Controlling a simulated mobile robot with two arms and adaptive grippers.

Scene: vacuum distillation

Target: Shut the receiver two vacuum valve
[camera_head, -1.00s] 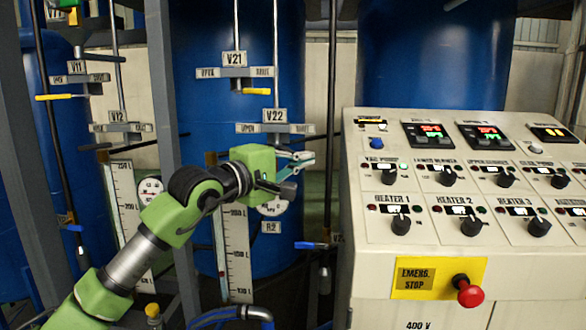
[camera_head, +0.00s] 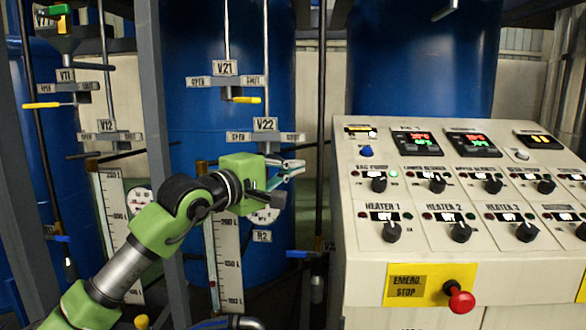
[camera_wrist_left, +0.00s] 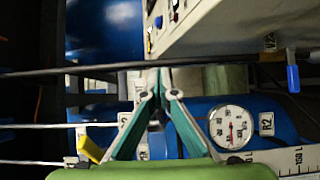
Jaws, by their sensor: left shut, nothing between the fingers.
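The receiver two tank (camera_head: 270,270) is blue and carries the R2 label (camera_head: 262,236) and a round gauge, partly covered by my arm in the head view. The gauge (camera_wrist_left: 232,127) shows clearly in the left wrist view. Above are the valve plates V21 (camera_head: 225,68) and V22 (camera_head: 265,124). V21 has a yellow lever (camera_head: 247,99) lying sideways, pointing right. No lever shows clearly at V22. My left gripper (camera_head: 300,170) is shut and empty, just below the V22 plate in the picture. Its teal fingers (camera_wrist_left: 160,78) meet in the left wrist view. My right gripper is not in view.
The control panel (camera_head: 350,270) with its knobs and red emergency stop (camera_head: 461,297) stands close on the right. A grey post (camera_head: 158,130) rises left of my gripper. V11 (camera_head: 65,75) and V12 (camera_head: 105,125) are further left. A blue lever (camera_head: 298,254) sits low beside the panel.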

